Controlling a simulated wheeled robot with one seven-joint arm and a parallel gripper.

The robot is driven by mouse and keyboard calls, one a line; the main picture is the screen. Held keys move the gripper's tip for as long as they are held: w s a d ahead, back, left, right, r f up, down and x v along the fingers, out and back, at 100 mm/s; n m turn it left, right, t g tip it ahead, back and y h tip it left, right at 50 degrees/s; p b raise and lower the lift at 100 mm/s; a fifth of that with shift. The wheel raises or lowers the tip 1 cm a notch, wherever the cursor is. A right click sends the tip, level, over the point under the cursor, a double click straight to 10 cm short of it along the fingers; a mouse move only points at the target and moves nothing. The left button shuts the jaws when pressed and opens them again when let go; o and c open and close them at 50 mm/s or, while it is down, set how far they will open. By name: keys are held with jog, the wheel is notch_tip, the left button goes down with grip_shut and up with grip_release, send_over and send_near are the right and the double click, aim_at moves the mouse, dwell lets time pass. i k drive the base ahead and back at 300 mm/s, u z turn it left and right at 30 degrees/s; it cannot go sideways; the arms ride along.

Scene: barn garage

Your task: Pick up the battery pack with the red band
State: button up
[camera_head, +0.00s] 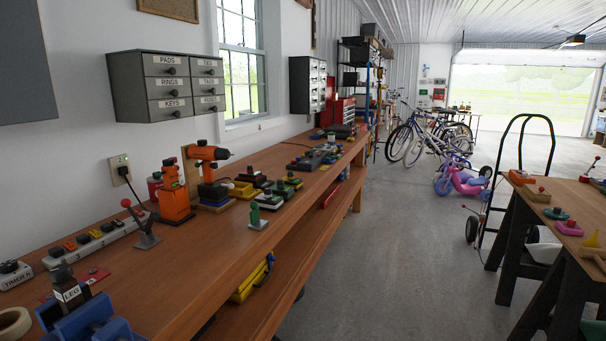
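Several small dark battery-like packs stand in a group on the wooden workbench, right of the orange drill (207,170). One dark pack with some red on it (251,178) is at the back of the group. Another dark pack (270,200) stands in front, and a green-and-dark pack (292,181) is to its right. They are too small to tell for sure which one has the red band. My gripper is not in view.
The workbench (180,270) runs along the left wall. A blue vise (90,322), a power strip (95,240) and a lever clamp (146,238) stand on its near part. A sawhorse table (570,205) is at right. The concrete floor (380,260) between is clear.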

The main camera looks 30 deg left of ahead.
aim_at(249, 173)
jog(key=z, duration=0.05)
jog(key=i, duration=1.15)
jog(key=u, duration=0.8)
jog(key=i, duration=0.85)
jog(key=u, duration=1.05)
jog(key=i, duration=1.3)
jog(key=u, duration=0.05)
